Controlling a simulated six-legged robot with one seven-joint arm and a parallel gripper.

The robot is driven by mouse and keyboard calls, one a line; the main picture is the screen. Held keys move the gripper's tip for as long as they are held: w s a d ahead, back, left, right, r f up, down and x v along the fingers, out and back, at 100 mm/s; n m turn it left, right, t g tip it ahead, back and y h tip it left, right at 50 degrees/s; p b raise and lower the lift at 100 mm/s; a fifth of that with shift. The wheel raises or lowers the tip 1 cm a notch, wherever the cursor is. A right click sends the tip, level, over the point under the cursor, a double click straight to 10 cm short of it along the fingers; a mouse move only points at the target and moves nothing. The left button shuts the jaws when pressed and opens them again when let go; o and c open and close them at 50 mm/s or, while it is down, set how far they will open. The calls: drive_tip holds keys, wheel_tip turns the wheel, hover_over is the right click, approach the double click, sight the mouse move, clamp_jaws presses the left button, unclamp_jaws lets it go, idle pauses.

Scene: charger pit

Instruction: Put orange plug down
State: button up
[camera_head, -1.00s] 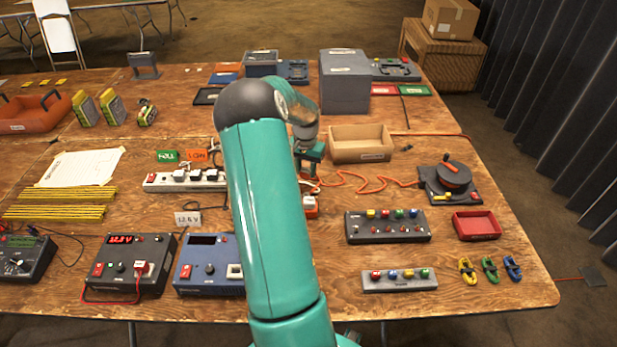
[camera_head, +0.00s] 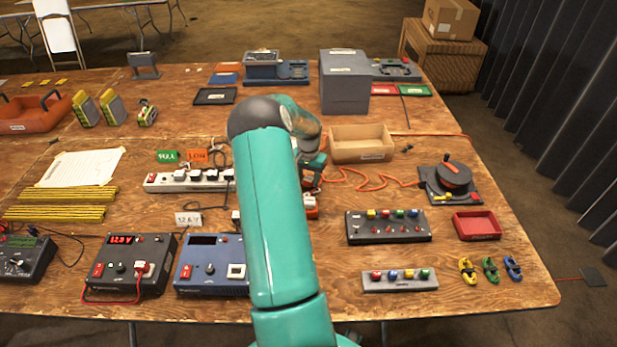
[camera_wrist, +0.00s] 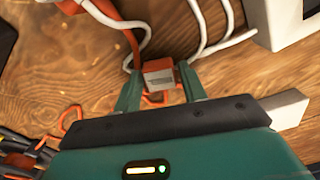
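In the wrist view, the orange plug (camera_wrist: 159,73) has a pale grey face and sits between the two fingers of my gripper (camera_wrist: 160,84). The fingers appear to touch its sides, so my gripper looks shut on it. An orange cord (camera_wrist: 125,28) runs from near the plug to the upper left. The wooden table (camera_wrist: 65,75) shows around and beyond the plug; I cannot tell whether the plug touches it. In the head view, my gripper (camera_head: 314,180) is partly hidden behind my arm, over the middle of the table, and the plug cannot be made out there.
A white power strip (camera_head: 190,181) lies left of my arm. A wooden tray (camera_head: 361,143) stands behind and right of my gripper. An orange cord (camera_head: 370,182) runs to a cable reel (camera_head: 455,182). A button box (camera_head: 388,227) stands at the front right. White cables (camera_wrist: 200,25) cross the wrist view.

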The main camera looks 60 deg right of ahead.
sight(308, 179)
drive_tip(key=shift+o, duration=0.8)
wheel_tip(308, 179, up, 12)
drive_tip(key=shift+r, duration=0.15)
